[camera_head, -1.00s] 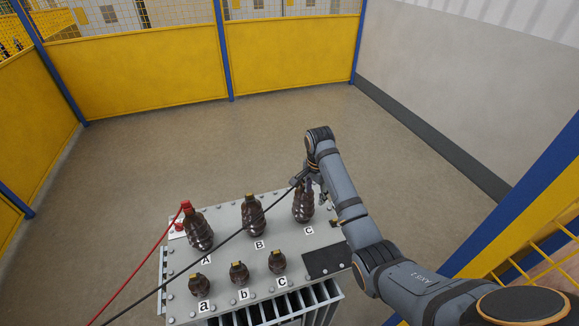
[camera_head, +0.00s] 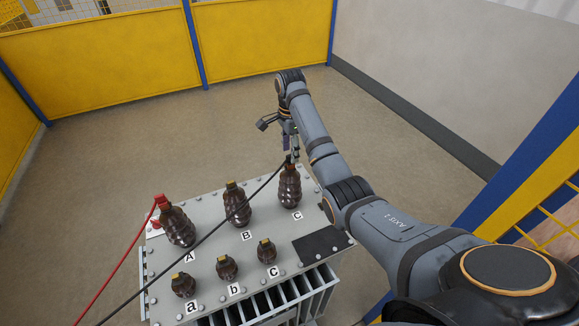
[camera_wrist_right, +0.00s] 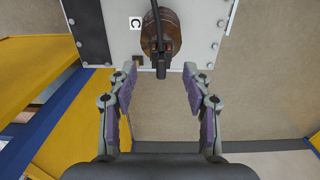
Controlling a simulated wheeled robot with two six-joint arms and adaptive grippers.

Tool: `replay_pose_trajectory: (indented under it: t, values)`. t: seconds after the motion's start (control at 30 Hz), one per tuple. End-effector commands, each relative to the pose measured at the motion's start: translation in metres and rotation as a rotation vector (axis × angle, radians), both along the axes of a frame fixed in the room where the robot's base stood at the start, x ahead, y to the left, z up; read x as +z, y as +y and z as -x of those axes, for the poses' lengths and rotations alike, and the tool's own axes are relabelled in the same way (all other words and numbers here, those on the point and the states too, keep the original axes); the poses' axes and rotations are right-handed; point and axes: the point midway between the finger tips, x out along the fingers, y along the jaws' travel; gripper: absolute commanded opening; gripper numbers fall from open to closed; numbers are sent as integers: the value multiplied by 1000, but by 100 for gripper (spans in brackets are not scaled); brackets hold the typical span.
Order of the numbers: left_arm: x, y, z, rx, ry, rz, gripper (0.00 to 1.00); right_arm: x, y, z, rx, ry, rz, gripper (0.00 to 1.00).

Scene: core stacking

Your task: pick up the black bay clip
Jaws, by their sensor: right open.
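The black bay clip (camera_wrist_right: 161,66) sits at the top of the large brown bushing C (camera_head: 290,188), at the end of a black cable (camera_head: 215,233). In the head view the clip is small and partly hard to make out. My right gripper (camera_head: 281,137) is just above and beyond bushing C. In the right wrist view my right gripper (camera_wrist_right: 160,74) is open, with one finger on each side of the clip and clear gaps on both sides. It holds nothing. My left gripper is not in view.
A red clip (camera_head: 161,202) with a red cable sits on bushing A (camera_head: 178,228). Bushing B (camera_head: 237,205) stands between A and C, crossed by the black cable. Small bushings a, b and c stand in front on the grey transformer lid (camera_head: 208,262). Yellow fence panels (camera_head: 95,65) surround clear floor.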

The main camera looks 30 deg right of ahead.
Motion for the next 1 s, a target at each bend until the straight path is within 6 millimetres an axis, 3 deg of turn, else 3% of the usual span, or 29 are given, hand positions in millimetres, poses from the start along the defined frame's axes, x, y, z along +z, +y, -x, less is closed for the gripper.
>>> replay_pose_trajectory:
  t: [0.13,0.3,0.63,1.0]
  values:
    - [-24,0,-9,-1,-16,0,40,-21,0,-2,1,-1,0,50]
    - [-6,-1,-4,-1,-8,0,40,-39,0,-4,1,3,0,50]
    - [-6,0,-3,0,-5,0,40,-50,0,-5,1,0,0,49]
    - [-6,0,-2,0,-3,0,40,-50,0,-5,1,0,0,0]
